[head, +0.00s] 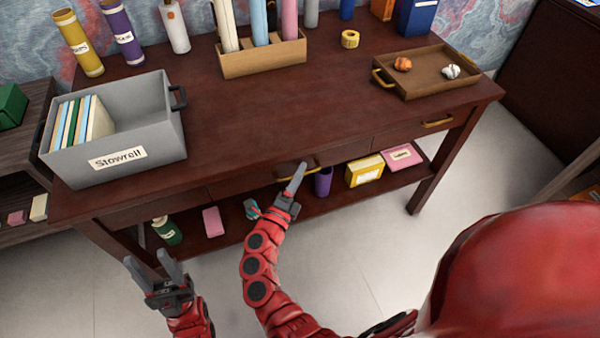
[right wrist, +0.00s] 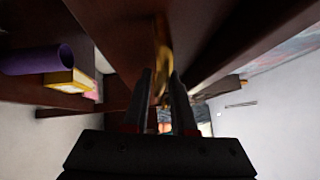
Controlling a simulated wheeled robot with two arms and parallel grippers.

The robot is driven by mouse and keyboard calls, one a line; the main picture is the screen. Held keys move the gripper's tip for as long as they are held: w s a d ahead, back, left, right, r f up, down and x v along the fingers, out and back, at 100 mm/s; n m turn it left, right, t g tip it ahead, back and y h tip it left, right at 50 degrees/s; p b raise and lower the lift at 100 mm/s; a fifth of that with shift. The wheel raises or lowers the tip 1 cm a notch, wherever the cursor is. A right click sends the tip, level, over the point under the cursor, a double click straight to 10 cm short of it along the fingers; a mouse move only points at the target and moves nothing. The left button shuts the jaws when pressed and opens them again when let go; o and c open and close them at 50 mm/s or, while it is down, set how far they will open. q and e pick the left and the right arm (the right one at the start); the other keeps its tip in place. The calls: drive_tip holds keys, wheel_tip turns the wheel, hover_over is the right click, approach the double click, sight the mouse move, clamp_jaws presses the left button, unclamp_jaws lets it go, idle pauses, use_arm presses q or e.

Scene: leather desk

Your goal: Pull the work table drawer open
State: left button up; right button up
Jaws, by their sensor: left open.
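The dark red-brown work table (head: 250,120) has drawers along its front edge. The middle drawer (head: 240,184) looks closed, flush with the front. Its gold handle (head: 312,166) is partly hidden by my right gripper (head: 300,172). In the right wrist view the gold handle (right wrist: 161,62) shows between the two fingers of my right gripper (right wrist: 162,80), with a gap visible beside it. Those fingers stand apart; contact with the handle cannot be told. My left gripper (head: 150,260) is open and empty, low in front of the table's left part.
A grey bin (head: 165,135) with books stands on the table's left, a wooden tray (head: 430,88) on its right. The floor (head: 375,240) in front is clear.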

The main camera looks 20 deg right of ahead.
clamp_jaws()
idle(1.1)
